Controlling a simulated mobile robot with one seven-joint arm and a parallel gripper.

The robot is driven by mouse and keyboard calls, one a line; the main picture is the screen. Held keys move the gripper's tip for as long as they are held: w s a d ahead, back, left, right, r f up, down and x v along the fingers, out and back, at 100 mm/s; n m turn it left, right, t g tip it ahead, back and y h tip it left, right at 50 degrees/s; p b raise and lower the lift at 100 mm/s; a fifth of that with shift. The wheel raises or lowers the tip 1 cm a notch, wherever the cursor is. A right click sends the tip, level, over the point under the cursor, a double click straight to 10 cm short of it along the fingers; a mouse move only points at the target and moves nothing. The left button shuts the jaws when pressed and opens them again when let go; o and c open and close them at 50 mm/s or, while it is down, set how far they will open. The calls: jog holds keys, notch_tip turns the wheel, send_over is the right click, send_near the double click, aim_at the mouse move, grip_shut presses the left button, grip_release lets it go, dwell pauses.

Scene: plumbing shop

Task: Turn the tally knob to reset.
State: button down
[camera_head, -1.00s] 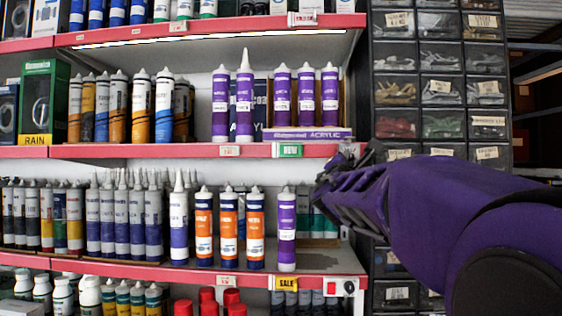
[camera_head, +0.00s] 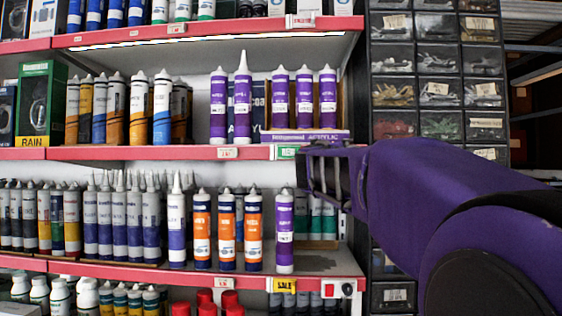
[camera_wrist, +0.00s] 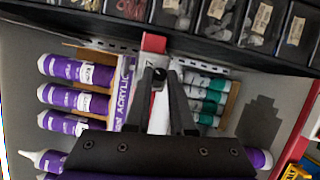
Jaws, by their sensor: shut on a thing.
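My gripper (camera_head: 312,172) is at the right end of the middle shelf's red front edge in the head view, and hides what is mounted there. In the wrist view my gripper (camera_wrist: 160,78) has its two fingers close together on a small dark knob (camera_wrist: 160,74), which I take to be the tally knob. A white plate (camera_wrist: 159,112) with a dark mark like a 7 shows between the fingers, partly hidden. The knob's pointer or setting cannot be read.
Purple cartridges (camera_head: 303,95) stand on the middle shelf left of my gripper. Another purple cartridge (camera_head: 284,232) stands on the shelf below. Dark drawers (camera_head: 440,90) stand to the right.

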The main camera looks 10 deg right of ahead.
jog(key=m+y+p, duration=0.1)
jog(key=m, duration=0.2)
jog(key=m+g+y+p, duration=0.1)
jog(key=m, duration=0.2)
jog(key=r+m+g+y+p, duration=0.1)
jog(key=m, duration=0.2)
jog(key=shift+d, duration=0.1)
dwell(0.5)
jog(key=c, duration=0.8)
grip_release()
jog(key=shift+o, duration=0.2)
jog(key=shift+s, duration=0.15)
